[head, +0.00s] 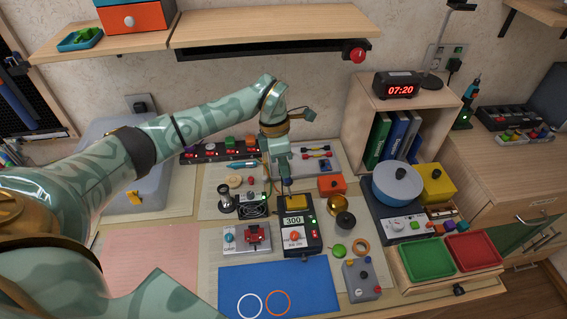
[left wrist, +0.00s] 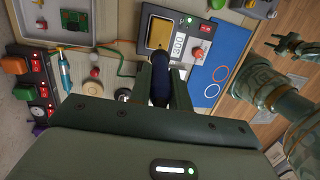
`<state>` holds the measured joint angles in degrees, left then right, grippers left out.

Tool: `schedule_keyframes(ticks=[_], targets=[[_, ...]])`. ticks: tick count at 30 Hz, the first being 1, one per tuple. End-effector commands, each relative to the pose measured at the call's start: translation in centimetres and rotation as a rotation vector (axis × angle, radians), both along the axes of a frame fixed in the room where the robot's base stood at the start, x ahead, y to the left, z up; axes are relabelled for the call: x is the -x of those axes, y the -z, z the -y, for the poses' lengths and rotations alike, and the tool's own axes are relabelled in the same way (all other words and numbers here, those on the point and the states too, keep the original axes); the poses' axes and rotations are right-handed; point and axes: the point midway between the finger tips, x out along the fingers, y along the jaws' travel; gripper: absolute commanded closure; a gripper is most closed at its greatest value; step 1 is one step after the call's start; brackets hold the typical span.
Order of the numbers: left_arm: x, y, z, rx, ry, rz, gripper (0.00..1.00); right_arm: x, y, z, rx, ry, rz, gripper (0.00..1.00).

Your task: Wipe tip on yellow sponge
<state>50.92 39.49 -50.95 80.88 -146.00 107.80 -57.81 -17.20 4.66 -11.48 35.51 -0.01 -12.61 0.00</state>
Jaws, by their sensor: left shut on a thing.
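The yellow sponge (head: 295,203) sits in the top of the dark soldering station (head: 313,238), whose display reads 300. In the left wrist view the sponge (left wrist: 159,34) lies just beyond my fingers. My left gripper (head: 286,180) is shut on a dark blue handle, seen between the fingers in the left wrist view (left wrist: 160,80). The handle points down close to the sponge's near side. Its tip is hidden, so I cannot tell whether it touches the sponge. My right gripper (left wrist: 286,46) shows small at the right of the left wrist view, away from the station.
A blue mat (head: 275,285) with a white and an orange ring lies in front of the station. A circuit board (left wrist: 74,19) lies in a grey tray. The bench is crowded.

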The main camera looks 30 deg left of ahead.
Motion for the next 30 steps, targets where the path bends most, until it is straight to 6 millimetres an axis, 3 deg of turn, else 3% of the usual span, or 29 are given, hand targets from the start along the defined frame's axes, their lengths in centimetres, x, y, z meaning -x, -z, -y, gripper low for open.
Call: schedule_keyframes(ticks=[30], targets=[[0.0, -0.06, -0.04, 0.0, -0.001, 0.0, 1.0, -0.16, -0.68, -0.19, -0.002, 0.002, 0.003, 0.64]])
